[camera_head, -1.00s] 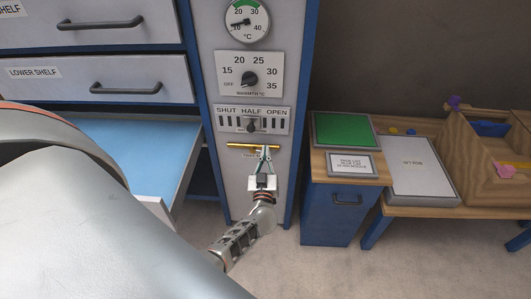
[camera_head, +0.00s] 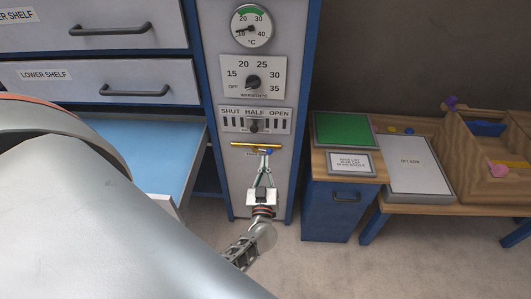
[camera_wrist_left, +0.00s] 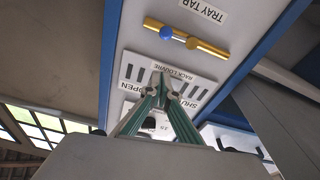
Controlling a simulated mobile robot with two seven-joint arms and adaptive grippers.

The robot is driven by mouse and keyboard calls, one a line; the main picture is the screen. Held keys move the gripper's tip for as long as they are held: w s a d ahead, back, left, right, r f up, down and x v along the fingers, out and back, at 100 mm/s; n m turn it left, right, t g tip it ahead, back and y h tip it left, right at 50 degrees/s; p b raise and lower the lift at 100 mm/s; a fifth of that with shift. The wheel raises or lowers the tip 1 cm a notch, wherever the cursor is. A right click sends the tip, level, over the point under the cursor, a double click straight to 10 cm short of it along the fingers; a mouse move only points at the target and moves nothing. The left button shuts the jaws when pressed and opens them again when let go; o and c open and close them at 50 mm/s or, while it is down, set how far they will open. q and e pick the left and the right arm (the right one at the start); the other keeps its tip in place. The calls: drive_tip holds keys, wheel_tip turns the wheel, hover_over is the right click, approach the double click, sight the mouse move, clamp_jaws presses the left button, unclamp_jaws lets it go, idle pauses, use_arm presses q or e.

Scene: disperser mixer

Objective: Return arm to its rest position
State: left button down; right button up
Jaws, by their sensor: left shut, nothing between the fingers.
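My left gripper (camera_head: 264,172) is shut and empty in front of the control panel (camera_head: 236,180), its fingertips pointing up just below the brass tray tap bar (camera_head: 243,145). In the left wrist view the closed fingertips (camera_wrist_left: 161,80) overlap the rack louvre plate (camera_wrist_left: 190,66). The brass bar (camera_wrist_left: 212,45) there carries a blue ball (camera_wrist_left: 166,32) and a gold knob, with a visible gap from the fingers. Whether the gripper touches the panel is unclear. My right gripper is not in view.
Above the bar are the louvre slider plate (camera_head: 277,114), the warmth dial (camera_head: 252,82) and a thermometer (camera_head: 251,25). A pulled-out blue tray (camera_head: 165,150) lies left. To the right stand a green pad (camera_head: 345,129), a white tray board (camera_head: 415,168) and a wooden box (camera_head: 490,181).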

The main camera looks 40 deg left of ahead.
use_arm(q)
drive_tip(key=shift+s+d, duration=0.3)
drive_tip(key=shift+s, duration=0.2)
drive_tip(key=s+d+f+m+g+h, duration=0.1)
drive_tip(key=s+d+f+m+h, duration=0.3)
drive_tip(key=s+d+m+h, duration=0.55)
drive_tip(key=s+d+f+m+g+h, duration=0.3)
drive_tip(key=s+d+g, duration=0.2)
drive_tip(key=s, duration=0.6)
drive_tip(key=d, duration=0.2)
drive_tip(key=shift+s+d, duration=0.2)
drive_tip(key=shift+d, duration=0.1)
